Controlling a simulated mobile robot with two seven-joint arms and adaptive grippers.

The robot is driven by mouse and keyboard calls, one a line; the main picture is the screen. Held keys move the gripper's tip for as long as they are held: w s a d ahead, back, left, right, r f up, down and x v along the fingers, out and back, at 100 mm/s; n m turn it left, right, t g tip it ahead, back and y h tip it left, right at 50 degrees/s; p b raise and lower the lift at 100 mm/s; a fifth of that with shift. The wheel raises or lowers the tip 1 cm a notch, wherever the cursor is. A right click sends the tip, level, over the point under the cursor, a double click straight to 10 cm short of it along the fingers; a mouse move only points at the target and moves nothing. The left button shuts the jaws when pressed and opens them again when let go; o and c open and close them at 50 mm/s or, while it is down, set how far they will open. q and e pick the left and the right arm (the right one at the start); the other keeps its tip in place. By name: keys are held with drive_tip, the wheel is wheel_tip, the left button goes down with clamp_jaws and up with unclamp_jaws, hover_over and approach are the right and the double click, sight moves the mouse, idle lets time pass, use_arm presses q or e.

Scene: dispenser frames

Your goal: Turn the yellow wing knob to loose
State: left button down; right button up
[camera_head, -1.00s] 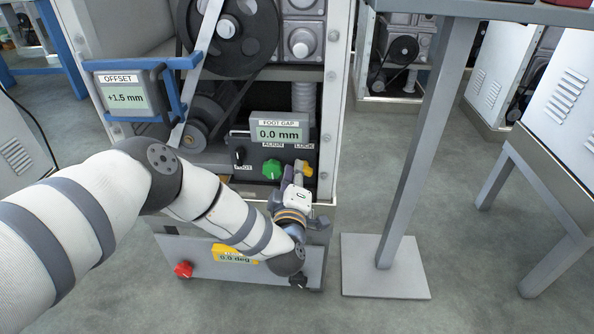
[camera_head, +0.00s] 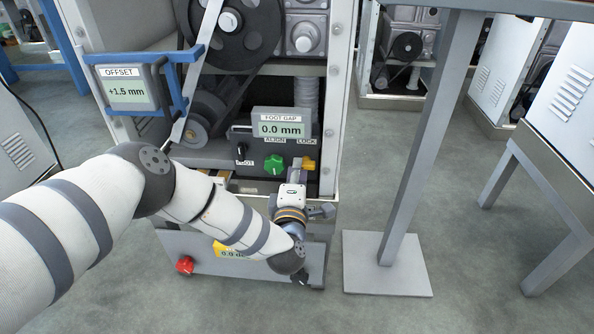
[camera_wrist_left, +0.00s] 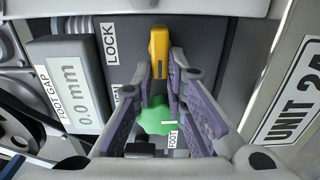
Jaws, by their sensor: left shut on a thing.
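The yellow wing knob (camera_head: 309,162) is at the right end of the dark control panel, by the LOCK label. In the left wrist view the knob (camera_wrist_left: 158,48) stands lengthwise between the purple-grey fingers. My left gripper (camera_head: 303,170) comes from below and is shut on the knob; its fingers (camera_wrist_left: 160,76) flank the wing's near end. In the head view the gripper hides the knob's lower part. The LOCK label (camera_wrist_left: 110,44) is beside the knob; I cannot read a loose mark. My right gripper is not in view.
A green knob (camera_head: 274,164) sits left of the yellow one, with a black knob (camera_head: 242,155) further left. The FOOT GAP display (camera_head: 281,124) above reads 0.0 mm. A lower panel has a red knob (camera_head: 185,265). A grey post (camera_head: 420,140) stands to the right.

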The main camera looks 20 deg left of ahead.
use_arm(q)
drive_tip(key=shift+d+f, duration=0.1)
drive_tip(key=shift+d, duration=0.05)
drive_tip(key=c, duration=1.9)
unclamp_jaws()
drive_tip(key=v, duration=1.2)
